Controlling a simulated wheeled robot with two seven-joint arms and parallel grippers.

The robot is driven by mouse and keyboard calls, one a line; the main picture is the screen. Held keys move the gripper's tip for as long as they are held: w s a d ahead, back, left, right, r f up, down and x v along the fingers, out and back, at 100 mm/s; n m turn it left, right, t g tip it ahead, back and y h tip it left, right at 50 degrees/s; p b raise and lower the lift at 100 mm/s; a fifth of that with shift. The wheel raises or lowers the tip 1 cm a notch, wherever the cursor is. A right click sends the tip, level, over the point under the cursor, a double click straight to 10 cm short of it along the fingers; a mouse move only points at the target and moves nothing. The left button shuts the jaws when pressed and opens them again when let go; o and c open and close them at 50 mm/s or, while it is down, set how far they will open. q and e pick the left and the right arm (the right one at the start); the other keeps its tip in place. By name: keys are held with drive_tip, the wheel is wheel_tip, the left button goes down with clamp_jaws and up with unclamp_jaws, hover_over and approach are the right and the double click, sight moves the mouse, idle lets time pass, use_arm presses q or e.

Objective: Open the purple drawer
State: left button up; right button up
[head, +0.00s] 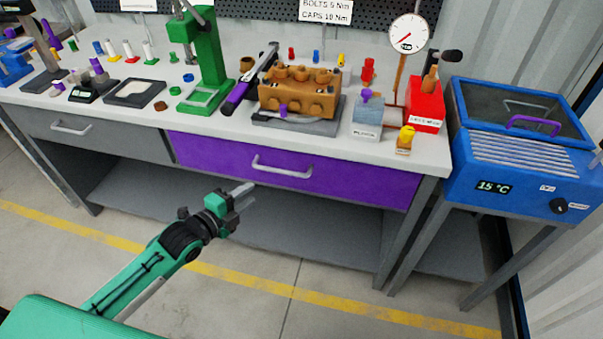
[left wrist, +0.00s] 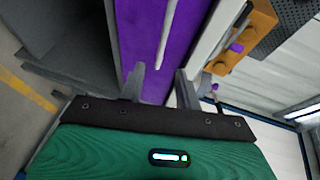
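The purple drawer (head: 360,188) is in the front of the workbench and looks shut, flush with the grey drawer beside it. Its pale bar handle (head: 282,172) runs along the middle of its front. My left gripper (head: 246,193) is in front of the drawer, near the left end of the handle and slightly lower in the picture. In the left wrist view, the two fingers of the gripper (left wrist: 161,82) are apart with nothing between them. The handle (left wrist: 167,32) lies ahead of them against the purple front (left wrist: 140,35). My right gripper is not in view.
The worktop (head: 135,117) above holds a green press (head: 210,62), an orange-brown pump block (head: 298,95) and a red box (head: 425,108). A blue unit (head: 520,155) stands at the right. The floor (head: 245,290) before the bench is clear.

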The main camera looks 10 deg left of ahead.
sight(281, 170)
use_arm(q)
drive_tip(key=x, duration=1.3)
drive_tip(key=shift+w+d+r, duration=0.15)
drive_tip(key=shift+w+d, duration=0.15)
drive_tip(key=shift+w, duration=0.05)
clamp_jaws()
